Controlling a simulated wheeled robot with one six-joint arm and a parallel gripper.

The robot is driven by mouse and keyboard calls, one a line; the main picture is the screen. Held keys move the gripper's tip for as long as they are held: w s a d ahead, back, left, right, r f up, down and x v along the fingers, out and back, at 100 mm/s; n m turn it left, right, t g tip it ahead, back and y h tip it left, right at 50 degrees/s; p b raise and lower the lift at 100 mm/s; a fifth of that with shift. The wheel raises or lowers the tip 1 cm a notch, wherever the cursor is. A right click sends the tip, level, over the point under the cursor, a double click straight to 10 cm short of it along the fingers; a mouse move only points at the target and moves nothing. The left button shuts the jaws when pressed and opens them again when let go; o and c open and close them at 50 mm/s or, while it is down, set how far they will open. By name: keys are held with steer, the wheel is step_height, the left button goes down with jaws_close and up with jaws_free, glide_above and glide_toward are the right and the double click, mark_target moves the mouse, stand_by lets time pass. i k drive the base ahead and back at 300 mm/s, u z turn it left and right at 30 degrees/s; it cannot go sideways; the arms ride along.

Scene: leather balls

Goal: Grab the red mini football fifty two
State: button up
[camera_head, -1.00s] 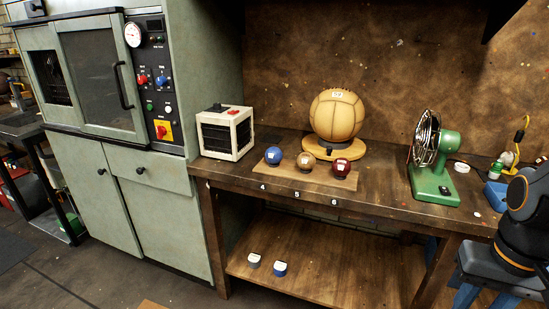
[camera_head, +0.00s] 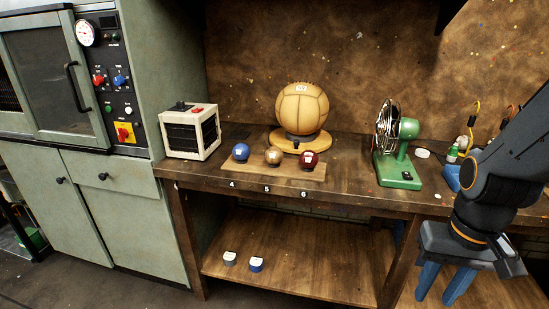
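A small dark red ball with a white label (camera_head: 309,160) sits at the right end of a low wooden board on the workbench. The label is too small to read. A tan ball (camera_head: 273,155) and a blue ball (camera_head: 241,152) sit to its left on the same board (camera_head: 262,171). The numbers 4, 5 and 6 show on the bench edge below them. My arm shows at the right edge, well apart from the balls.
A big tan leather ball (camera_head: 302,109) stands behind the board. A cream heater box (camera_head: 190,132) is at left and a green fan (camera_head: 398,150) at right. The lower shelf (camera_head: 320,262) is mostly bare.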

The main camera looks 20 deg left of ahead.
mark_target(309, 159)
steer(key=z, duration=0.1)
steer(key=k, duration=0.4)
steer(key=u, duration=0.6)
steer(key=i, duration=1.35)
steer(key=z, duration=0.35)
